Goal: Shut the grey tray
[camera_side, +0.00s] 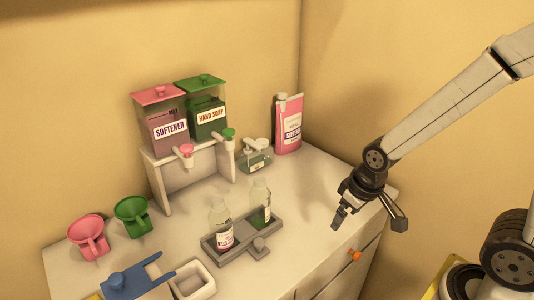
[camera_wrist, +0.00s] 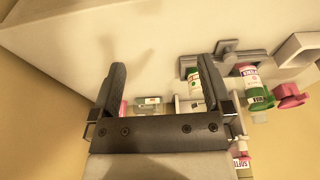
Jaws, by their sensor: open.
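A grey tray (camera_side: 228,257) with a raised grey knob (camera_side: 260,246) on its front side lies on the white top. Two clear bottles stand in it, one with a pink label (camera_side: 220,228) and one with green contents (camera_side: 260,207). My gripper (camera_side: 369,218) is open and empty above the right part of the top, to the right of the tray and apart from it. In the wrist view my gripper (camera_wrist: 163,66) has its fingers spread wide. The tray (camera_wrist: 226,58) shows there beyond the right finger, partly covered by the bottles.
A white open box (camera_side: 193,281) and a blue piece (camera_side: 138,280) sit left of the tray. Softener (camera_side: 164,125) and hand soap (camera_side: 207,115) dispensers stand behind on a white stand. A pink pack (camera_side: 289,125) stands at the back. An orange knob (camera_side: 355,255) projects from the front. The right top is clear.

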